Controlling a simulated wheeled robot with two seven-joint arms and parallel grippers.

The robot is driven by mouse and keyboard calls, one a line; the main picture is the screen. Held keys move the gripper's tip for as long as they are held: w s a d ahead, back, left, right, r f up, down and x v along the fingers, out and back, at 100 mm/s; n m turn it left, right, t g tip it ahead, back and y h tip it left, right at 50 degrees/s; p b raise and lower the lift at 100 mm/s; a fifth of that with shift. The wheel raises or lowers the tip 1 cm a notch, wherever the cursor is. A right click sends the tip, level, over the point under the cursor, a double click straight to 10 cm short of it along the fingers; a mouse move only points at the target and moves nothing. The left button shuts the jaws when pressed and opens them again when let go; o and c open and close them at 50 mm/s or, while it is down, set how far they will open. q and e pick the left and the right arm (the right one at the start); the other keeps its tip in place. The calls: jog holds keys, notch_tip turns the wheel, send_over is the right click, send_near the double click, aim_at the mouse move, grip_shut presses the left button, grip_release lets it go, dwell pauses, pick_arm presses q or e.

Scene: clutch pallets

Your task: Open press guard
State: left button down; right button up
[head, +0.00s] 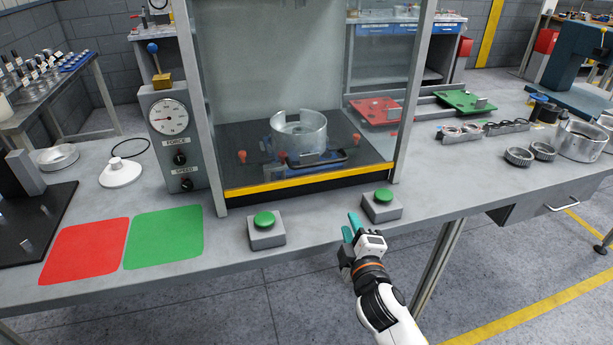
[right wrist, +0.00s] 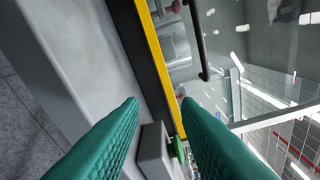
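The press guard (head: 270,75) is a clear panel in a grey frame and appears lowered. A yellow strip (head: 310,181) runs along its bottom; it also shows in the right wrist view (right wrist: 161,62). A black bar handle (head: 318,161) sits low on the guard, and part of it shows in the right wrist view (right wrist: 197,42). A metal cylindrical part (head: 299,133) stands behind the panel. My right gripper (head: 351,226) is in front of the bench edge, below and right of the handle, not touching it. Its teal fingers (right wrist: 160,118) are apart and empty. My left gripper is out of view.
Two green push buttons on grey boxes, left (head: 265,219) and right (head: 383,196), stand before the guard; the right one is close to my right gripper. A gauge panel (head: 170,130) stands left of the press. Red (head: 86,251) and green (head: 164,237) mats lie at left.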

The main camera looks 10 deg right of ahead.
aim_at(319, 163)
jog(key=w+a+r+n+t+y, duration=0.1)
jog(key=w+r, duration=0.1)
jog(key=w, duration=0.3)
jog(key=w+a+r+n+t+p, duration=0.1)
jog(key=w+r+n, duration=0.1)
jog(key=w, duration=0.3)
jog(key=w+a+r+n+y, duration=0.1)
jog(key=w+r+n, duration=0.1)
jog(key=w, duration=0.3)
jog(key=shift+w+r+t+y, duration=0.1)
jog(key=shift+r+t+y, duration=0.25)
jog(key=shift+r, duration=0.45)
grip_shut()
